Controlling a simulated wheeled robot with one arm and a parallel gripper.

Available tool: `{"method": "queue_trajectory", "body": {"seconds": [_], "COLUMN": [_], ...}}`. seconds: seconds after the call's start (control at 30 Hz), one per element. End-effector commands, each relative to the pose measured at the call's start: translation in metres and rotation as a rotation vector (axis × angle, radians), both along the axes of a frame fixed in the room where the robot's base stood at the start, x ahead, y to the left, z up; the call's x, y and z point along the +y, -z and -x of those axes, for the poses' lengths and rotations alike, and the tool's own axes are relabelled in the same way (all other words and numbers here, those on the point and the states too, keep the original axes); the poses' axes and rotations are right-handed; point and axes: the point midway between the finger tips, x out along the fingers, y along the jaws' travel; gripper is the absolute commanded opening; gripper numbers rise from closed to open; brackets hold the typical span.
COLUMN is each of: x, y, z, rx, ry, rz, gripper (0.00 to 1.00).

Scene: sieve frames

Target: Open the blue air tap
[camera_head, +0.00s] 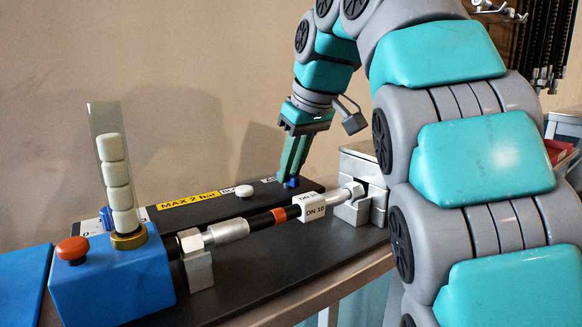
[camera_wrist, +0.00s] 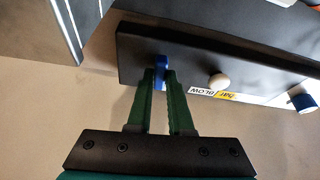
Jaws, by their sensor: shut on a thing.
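The blue tap (camera_head: 293,183) sits at the right end of the black panel in the head view, beside small lettering partly hidden by my fingers. My gripper (camera_head: 289,176) points down at it with its green fingers around it. In the wrist view, the blue tap (camera_wrist: 160,60) shows between and just beyond the tips of my gripper (camera_wrist: 161,75), which is shut on it. The fingertips hide part of the tap, and its handle angle is hard to make out.
A white knob (camera_head: 244,190) stands left of the tap. A hose with a DN 10 tag (camera_head: 312,207) runs in front to a metal clamp (camera_head: 358,208). At left are a blue box (camera_head: 112,282), a red button (camera_head: 73,249), a clear tube of white pieces (camera_head: 118,185) and another blue knob (camera_head: 107,218).

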Motion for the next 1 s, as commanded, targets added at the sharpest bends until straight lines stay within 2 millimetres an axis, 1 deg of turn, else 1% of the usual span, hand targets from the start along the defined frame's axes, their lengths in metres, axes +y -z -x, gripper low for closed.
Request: {"method": "queue_trajectory", "body": {"seconds": [0.43,0.73,1.0], "x": [0.0002,0.0015,0.0012], "y": [-0.0004,-0.0021,-0.0004], "z": [0.0004,0.002,0.0012], "rx": [0.001,0.0,-0.001], "ry": [0.007,0.125,0.133], "rz": [0.0,0.0,-0.001], "gripper": [0.0,0.0,0.0]}}
